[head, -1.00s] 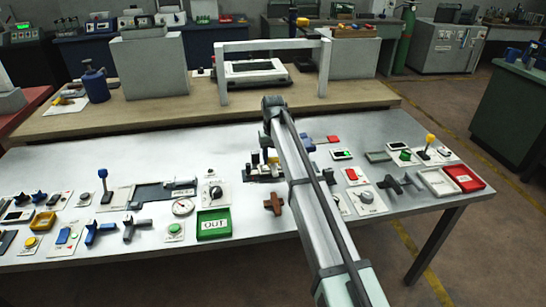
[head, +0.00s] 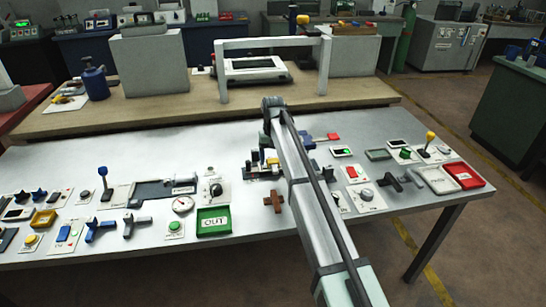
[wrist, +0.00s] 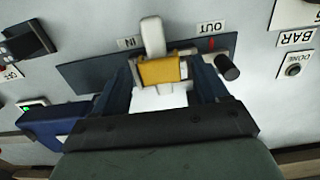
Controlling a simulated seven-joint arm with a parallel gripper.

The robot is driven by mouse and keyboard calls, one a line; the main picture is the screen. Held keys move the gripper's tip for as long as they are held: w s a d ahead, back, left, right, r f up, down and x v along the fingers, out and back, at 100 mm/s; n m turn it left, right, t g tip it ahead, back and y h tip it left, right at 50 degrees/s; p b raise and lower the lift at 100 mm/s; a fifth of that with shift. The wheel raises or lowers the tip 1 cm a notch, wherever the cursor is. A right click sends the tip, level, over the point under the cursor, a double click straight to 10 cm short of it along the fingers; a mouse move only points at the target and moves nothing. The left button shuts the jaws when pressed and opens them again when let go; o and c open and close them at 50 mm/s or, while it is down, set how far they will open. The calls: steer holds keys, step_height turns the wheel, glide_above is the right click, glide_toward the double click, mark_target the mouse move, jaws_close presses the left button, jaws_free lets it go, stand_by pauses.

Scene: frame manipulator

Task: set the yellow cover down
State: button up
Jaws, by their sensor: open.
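The yellow cover (wrist: 160,70) is a small block-like piece in the wrist view, over a dark plate (wrist: 85,72) marked IN and OUT. A pale rounded lever (wrist: 152,36) rises just beyond it, and a white part (wrist: 158,99) shows on its near side. My gripper (wrist: 164,75) is open, with one dark blue finger at each side of the cover. I cannot tell whether the fingers touch it. In the head view the yellow cover (head: 272,161) shows as a small patch beside my arm, which hides most of the gripper.
A black knob (wrist: 228,67) stands close to the right finger, and a blue block (wrist: 55,122) lies to the left. A DONE button (wrist: 292,70) is at the right. In the head view, a brown cross-shaped handle (head: 274,201) and a green OUT tray (head: 213,221) stand nearby.

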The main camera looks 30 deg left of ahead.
mark_target(273, 160)
steer(key=shift+r, duration=0.1)
step_height(273, 160, up, 13)
stand_by(0.7)
